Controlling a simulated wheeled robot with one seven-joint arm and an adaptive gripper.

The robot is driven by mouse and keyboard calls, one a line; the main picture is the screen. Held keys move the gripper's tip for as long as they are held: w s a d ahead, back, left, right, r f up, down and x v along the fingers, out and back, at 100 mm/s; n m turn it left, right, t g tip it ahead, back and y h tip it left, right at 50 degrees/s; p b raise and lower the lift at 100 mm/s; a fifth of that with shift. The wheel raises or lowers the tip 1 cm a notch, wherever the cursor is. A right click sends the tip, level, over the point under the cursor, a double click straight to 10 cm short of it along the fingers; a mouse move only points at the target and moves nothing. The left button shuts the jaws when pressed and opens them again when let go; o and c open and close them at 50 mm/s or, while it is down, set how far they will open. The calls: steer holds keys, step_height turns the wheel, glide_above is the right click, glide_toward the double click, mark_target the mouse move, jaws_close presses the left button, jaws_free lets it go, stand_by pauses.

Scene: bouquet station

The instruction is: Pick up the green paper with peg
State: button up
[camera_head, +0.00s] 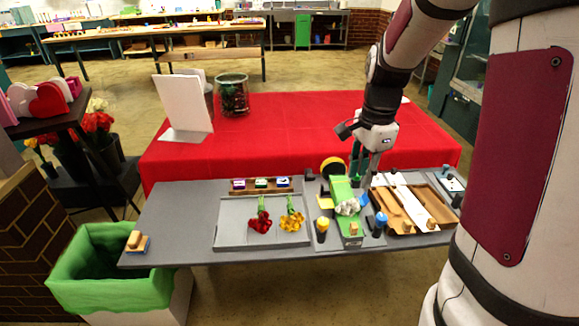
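A long green paper (341,190) lies on the grey table, with a white crumpled bunch on its middle. A small wooden peg (353,229) sits at its near end. My gripper (366,174) points down above the far right side of the green paper, apart from the peg. Its fingers appear spread with nothing clearly between them, though they are small in this view. Part of the green paper's far end is close behind or under the fingers, and I cannot tell whether they touch it.
Brown and white papers with pegs (405,207) lie right of the green paper. Yellow-topped (322,226) and blue-topped (380,220) bottles flank it. A grey tray (233,235) holds red and yellow flowers. A red-covered table (290,130) stands behind; a green-lined bin (110,285) is left.

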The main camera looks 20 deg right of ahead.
step_height(320, 180, down, 4)
steer(key=d+m, duration=0.2)
glide_above(354, 225)
steer(key=shift+g, duration=0.3)
steer(key=f, duration=0.7)
steer(key=shift+d+f, duration=0.1)
steer(key=shift+d, duration=0.25)
steer(key=shift+a+f+p, duration=0.15)
steer(key=shift+f+p, duration=0.2)
steer(key=shift+f, duration=1.2)
steer(key=shift+a+f+p, duration=0.1)
steer(key=shift+f+p, duration=0.25)
steer(key=shift+f, duration=1.15)
steer(key=shift+c, duration=0.6)
jaws_close()
